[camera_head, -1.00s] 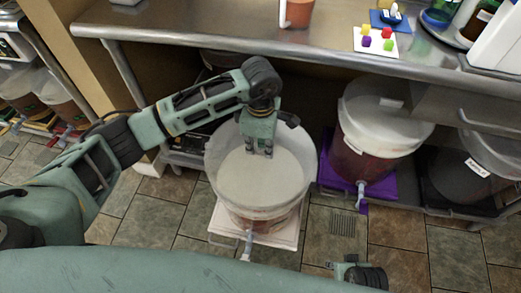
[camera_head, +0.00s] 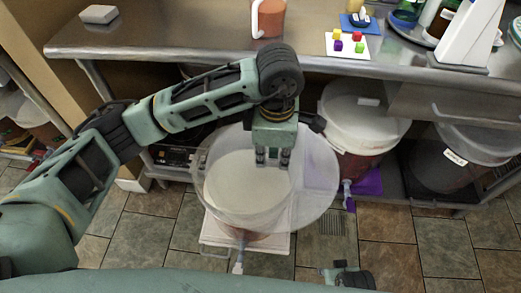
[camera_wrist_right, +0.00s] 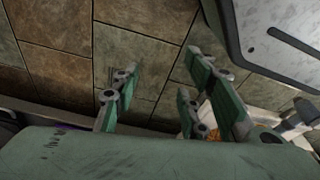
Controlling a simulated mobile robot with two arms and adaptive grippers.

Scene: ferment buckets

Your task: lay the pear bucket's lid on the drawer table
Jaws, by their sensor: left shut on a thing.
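My left gripper (camera_head: 273,158) is shut on the translucent round lid (camera_head: 318,178) and holds it above the open front bucket (camera_head: 215,215). The lid sits off-centre to the right of the bucket's rim, and the bucket's pale contents show through and beside it. The steel drawer table (camera_head: 200,38) stands behind, with its top higher in the picture. My right gripper (camera_head: 350,277) is low at the front; in the right wrist view its fingers (camera_wrist_right: 165,98) are apart with nothing between them.
The table top holds a grey block (camera_head: 98,14), an orange mug (camera_head: 268,18), a white card with coloured cubes (camera_head: 347,45) and a white stand (camera_head: 468,40). Its left front stretch is clear. Lidded buckets (camera_head: 362,120) (camera_head: 470,150) stand under the table.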

